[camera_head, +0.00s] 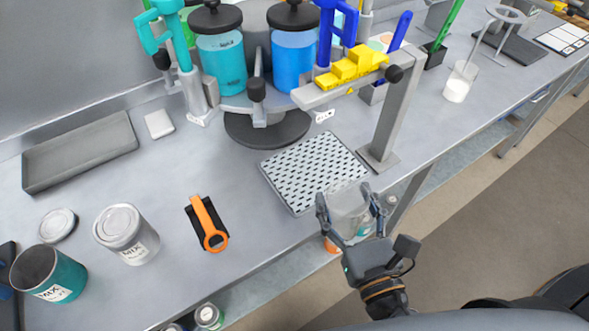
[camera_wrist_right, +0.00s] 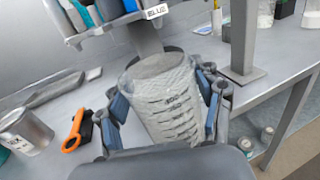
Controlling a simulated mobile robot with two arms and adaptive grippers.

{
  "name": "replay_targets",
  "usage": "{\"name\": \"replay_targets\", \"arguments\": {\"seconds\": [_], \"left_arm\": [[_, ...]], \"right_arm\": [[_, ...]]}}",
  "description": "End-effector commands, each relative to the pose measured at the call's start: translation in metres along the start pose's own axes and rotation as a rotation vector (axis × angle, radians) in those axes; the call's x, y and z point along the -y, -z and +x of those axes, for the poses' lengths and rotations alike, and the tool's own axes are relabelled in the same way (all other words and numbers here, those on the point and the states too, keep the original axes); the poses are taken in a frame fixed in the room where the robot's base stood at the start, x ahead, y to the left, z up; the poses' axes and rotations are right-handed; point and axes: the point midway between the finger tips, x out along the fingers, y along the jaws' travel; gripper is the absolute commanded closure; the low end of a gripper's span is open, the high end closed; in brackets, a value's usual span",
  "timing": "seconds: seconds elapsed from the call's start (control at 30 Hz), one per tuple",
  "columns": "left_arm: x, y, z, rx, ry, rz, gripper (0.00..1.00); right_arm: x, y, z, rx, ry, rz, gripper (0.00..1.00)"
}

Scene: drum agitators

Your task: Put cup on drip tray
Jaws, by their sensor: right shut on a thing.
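My right gripper (camera_head: 348,216) is shut on a translucent cup (camera_head: 347,203) at the front edge of the bench. The drip tray (camera_head: 312,170) is a light plate with dark slots, lying flat on the bench. The cup overlaps the tray's front right corner in the head view; I cannot tell whether it touches the tray. In the right wrist view the cup hides most of the tray. My left gripper does not show.
A grey post (camera_head: 392,115) with a yellow stepped block (camera_head: 352,67) stands right of the tray. Behind are teal (camera_head: 223,62) and blue (camera_head: 293,60) drums. An orange-handled tool (camera_head: 208,222), a grey can (camera_head: 126,233) and a teal can (camera_head: 50,274) stand left. Bench between tray and tool is clear.

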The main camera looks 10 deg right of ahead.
Motion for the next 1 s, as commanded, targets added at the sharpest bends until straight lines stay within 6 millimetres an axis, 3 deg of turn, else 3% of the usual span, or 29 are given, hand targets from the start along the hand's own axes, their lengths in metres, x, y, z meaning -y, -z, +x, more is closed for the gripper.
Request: {"name": "replay_targets", "arguments": {"seconds": [0.1, 0.3, 0.6, 0.83, 1.0], "left_arm": [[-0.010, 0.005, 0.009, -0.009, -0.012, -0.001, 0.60], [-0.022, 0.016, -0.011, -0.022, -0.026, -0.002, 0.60], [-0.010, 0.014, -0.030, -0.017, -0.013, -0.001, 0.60], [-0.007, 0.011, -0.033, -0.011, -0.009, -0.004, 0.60], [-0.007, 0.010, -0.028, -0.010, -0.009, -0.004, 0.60]], "right_arm": [[0.000, 0.000, 0.021, 0.011, 0.000, 0.002, 0.55], [0.000, -0.008, 0.073, 0.008, 0.001, -0.003, 0.55], [0.000, -0.005, 0.150, 0.005, 0.001, -0.001, 0.55], [-0.001, -0.001, 0.174, 0.002, -0.001, 0.000, 0.55], [0.000, 0.023, 0.174, -0.003, 0.000, -0.001, 0.55]]}}
